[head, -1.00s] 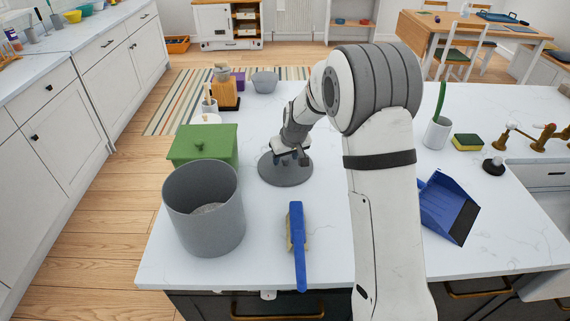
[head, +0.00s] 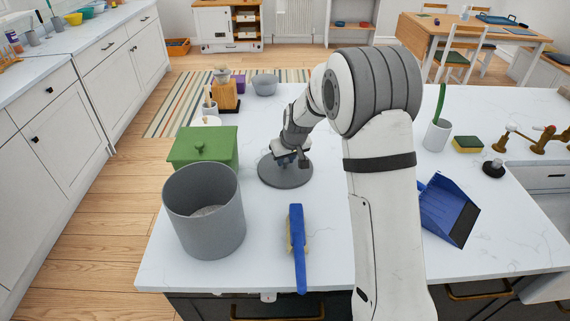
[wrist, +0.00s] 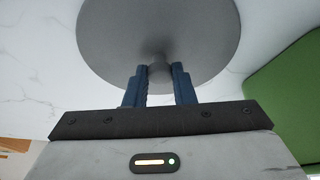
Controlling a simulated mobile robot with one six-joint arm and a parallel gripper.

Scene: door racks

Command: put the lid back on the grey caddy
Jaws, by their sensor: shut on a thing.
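The grey caddy (head: 228,228) stands open and upright on the worktop at the left, with some pale content at its bottom. Its round grey lid (head: 286,176) is behind and to the right of it, at or just above the worktop; I cannot tell if it touches. In the wrist view the lid (wrist: 205,50) fills the top, with a small knob (wrist: 160,72) at its middle. My gripper (wrist: 160,85) has its two blue fingers shut on this knob. In the head view my gripper (head: 287,158) is over the lid's centre.
A green lidded box (head: 205,150) stands directly behind the caddy. A blue brush (head: 297,245) lies in front of the lid, right of the caddy. A blue dustpan (head: 448,208) is right of my arm. Worktop between caddy and brush is clear.

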